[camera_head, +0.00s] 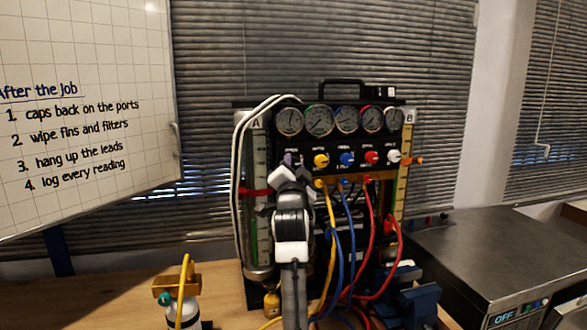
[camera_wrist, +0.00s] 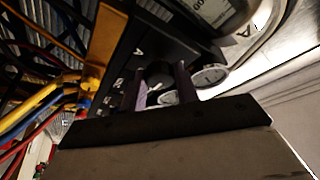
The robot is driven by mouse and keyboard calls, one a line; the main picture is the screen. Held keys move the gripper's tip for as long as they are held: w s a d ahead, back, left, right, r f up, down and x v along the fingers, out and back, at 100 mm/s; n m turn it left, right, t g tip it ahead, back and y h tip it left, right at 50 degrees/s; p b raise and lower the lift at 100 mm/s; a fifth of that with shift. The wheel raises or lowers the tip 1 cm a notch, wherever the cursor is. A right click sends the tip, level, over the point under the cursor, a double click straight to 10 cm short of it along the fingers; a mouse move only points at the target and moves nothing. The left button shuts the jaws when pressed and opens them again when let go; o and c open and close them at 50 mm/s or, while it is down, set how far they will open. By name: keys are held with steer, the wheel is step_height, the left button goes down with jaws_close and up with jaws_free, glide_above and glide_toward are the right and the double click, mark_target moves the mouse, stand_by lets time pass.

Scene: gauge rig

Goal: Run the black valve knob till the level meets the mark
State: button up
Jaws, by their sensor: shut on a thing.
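My gripper (camera_head: 291,163) is at the left end of the knob row on the gauge rig (camera_head: 350,140). In the wrist view my gripper (camera_wrist: 162,90) has its two fingers on either side of a dark round knob (camera_wrist: 159,72), the black valve knob, and is shut on it. In the head view my gripper and wrist hide this knob. The sight tube A (camera_head: 260,165) stands left of my arm, with a red band (camera_head: 254,191) around it. The sight tube B (camera_head: 402,190) stands at the right, with an orange clamp (camera_head: 416,160). I cannot make out the liquid level clearly.
A yellow knob (camera_head: 321,160), blue knob (camera_head: 346,158), red knob (camera_head: 371,157) and white knob (camera_head: 393,156) continue the row. Coloured hoses hang below. A small bottle (camera_head: 182,308) stands front left on the wooden bench (camera_head: 120,305). A metal box (camera_head: 500,255) is at the right.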

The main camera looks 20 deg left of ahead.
steer(key=n+y+b, duration=0.1)
steer(key=n, duration=0.2)
steer(key=n+y+b, duration=0.1)
steer(key=n+y, duration=0.1)
steer(key=n, duration=0.1)
steer(key=shift+w+d+f, duration=0.1)
steer(key=shift+d+f, duration=0.1)
steer(key=n+g+y+b, duration=0.1)
steer(key=n, duration=0.2)
steer(key=n+y+b, duration=0.1)
steer(key=n+y, duration=0.1)
steer(key=n, duration=0.1)
steer(key=shift+w+d+n+g, duration=0.1)
steer(key=shift+n+g, duration=0.3)
steer(key=n+g+y+b, duration=0.1)
steer(key=n, duration=0.2)
steer(key=n+g+y+b, duration=0.1)
steer(key=n, duration=0.2)
steer(key=shift+d+r+n+g+y, duration=0.1)
steer(key=shift+r+n+g+y, duration=0.05)
steer(key=shift+n+g+y, duration=0.15)
steer(key=shift+r+n+g+y, duration=0.1)
steer(key=shift+n+g+y, duration=0.3)
steer(key=shift+n, duration=0.9)
steer(key=shift+n+g+y, duration=0.1)
steer(key=shift+n+g, duration=0.6)
steer(key=shift+n, duration=0.9)
steer(key=o, duration=1)
steer(key=shift+c, duration=0.2)
